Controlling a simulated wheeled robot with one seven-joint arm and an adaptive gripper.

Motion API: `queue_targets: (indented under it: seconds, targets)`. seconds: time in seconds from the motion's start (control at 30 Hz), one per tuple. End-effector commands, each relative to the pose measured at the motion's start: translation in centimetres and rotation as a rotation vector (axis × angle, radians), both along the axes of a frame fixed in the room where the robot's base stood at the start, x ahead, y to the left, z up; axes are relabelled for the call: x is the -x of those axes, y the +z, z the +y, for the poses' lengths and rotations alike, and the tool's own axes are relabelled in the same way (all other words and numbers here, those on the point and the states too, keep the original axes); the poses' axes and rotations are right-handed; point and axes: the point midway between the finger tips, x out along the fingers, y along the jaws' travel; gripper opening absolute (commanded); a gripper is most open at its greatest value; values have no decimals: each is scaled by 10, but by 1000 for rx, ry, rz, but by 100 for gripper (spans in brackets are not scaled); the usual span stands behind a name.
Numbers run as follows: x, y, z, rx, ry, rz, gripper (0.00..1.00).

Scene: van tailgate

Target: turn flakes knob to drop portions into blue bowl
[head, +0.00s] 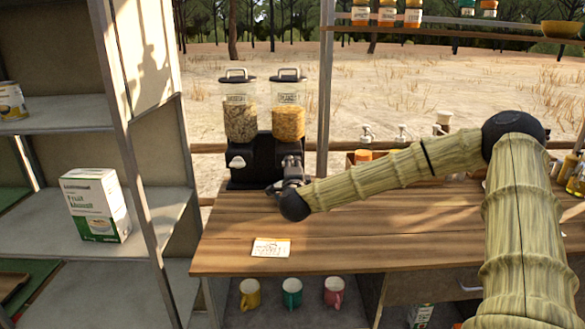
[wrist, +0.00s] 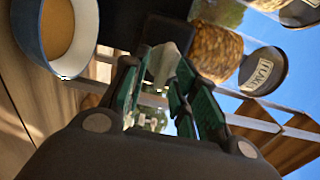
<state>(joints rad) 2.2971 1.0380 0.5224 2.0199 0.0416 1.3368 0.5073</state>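The dispenser has two clear hoppers on a black stand (head: 262,160). The right hopper (head: 288,122) holds golden flakes; its FLAKES label (wrist: 264,70) shows in the wrist view. My gripper (head: 291,168) is at the front of the stand below this hopper. In the wrist view my gripper's fingers (wrist: 163,75) lie on either side of the pale flakes knob (wrist: 165,60) and appear closed on it. The blue bowl (wrist: 88,45) is at the upper left there, with a white rim and a tan area inside. In the head view the bowl is hidden.
The left hopper (head: 239,122) has a white knob (head: 237,162). A paper card (head: 271,248) lies on the wooden counter (head: 350,240), whose front is clear. Shelves with a white-green box (head: 97,205) stand left. Mugs (head: 292,293) sit below. A wooden crate (head: 362,166) is behind my arm.

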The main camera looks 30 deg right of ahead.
Motion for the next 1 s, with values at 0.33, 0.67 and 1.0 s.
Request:
queue_targets:
  seconds: [0.33, 0.67, 1.0]
  targets:
    - [1, 1, 3, 1, 4, -2, 32]
    - [40, 2, 27, 1, 6, -1, 32]
    - [88, 0, 55, 0, 3, 0, 32]
